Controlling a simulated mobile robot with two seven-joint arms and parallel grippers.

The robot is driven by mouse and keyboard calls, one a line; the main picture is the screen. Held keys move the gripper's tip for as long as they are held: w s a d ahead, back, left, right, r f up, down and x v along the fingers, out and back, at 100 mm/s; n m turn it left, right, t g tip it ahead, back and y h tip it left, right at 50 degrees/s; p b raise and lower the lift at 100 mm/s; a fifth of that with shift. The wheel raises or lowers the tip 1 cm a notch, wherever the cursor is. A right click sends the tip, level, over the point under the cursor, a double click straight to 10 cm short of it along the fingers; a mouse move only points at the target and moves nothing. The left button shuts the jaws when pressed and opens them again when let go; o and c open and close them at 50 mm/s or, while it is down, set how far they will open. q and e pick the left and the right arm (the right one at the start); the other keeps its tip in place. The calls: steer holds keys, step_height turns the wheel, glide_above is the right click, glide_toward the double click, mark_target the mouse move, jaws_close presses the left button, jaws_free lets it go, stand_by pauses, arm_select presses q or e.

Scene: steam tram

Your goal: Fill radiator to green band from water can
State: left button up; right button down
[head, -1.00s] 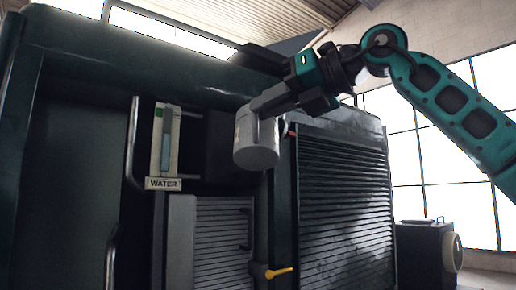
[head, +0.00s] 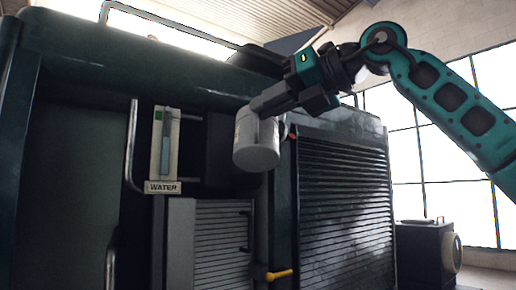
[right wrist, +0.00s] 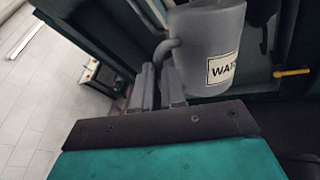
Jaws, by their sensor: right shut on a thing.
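My right gripper (head: 270,104) is shut on the grey water can (head: 256,146) and holds it up in front of the dark green tram body. In the right wrist view the can (right wrist: 212,45) has a white label, partly cut off, and a side handle (right wrist: 165,50) by the fingers (right wrist: 158,90). The can looks near upright; its top and any water inside are hidden. A white gauge (head: 174,145) with a grey tube stands left of the can, above a "WATER" plate (head: 162,187). A small green mark (head: 158,113) is near its top. The radiator's filler opening cannot be made out. My left gripper is out of view.
A large dark slatted panel (head: 345,205) is right of the can, and a smaller grey slatted panel (head: 222,240) is below it. A yellow lever (head: 280,274) sticks out low down. A vertical handrail (head: 131,145) stands left of the gauge. A dark box (head: 422,252) is at right.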

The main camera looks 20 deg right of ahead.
steer(key=shift+r+p, duration=0.5)
stand_by(0.4)
steer(key=shift+w+r+m+g+p, duration=0.15)
steer(key=shift+r+m+g+p, duration=0.3)
steer(key=shift+r+p, duration=0.55)
steer(key=shift+d, duration=0.1)
stand_by(0.5)
steer(key=shift+w+r+m+g, duration=0.3)
steer(key=shift+r+m+g, duration=0.05)
steer(key=shift+r, duration=0.4)
stand_by(1.0)
steer(key=shift+w+d+r+m+g, duration=0.1)
steer(key=shift+w+r+m+g, duration=0.05)
steer(key=shift+r, duration=0.3)
steer(key=shift+w+d+r+m+g, duration=0.1)
steer(key=shift+w+r+m+g, duration=0.05)
steer(key=shift+r, duration=0.25)
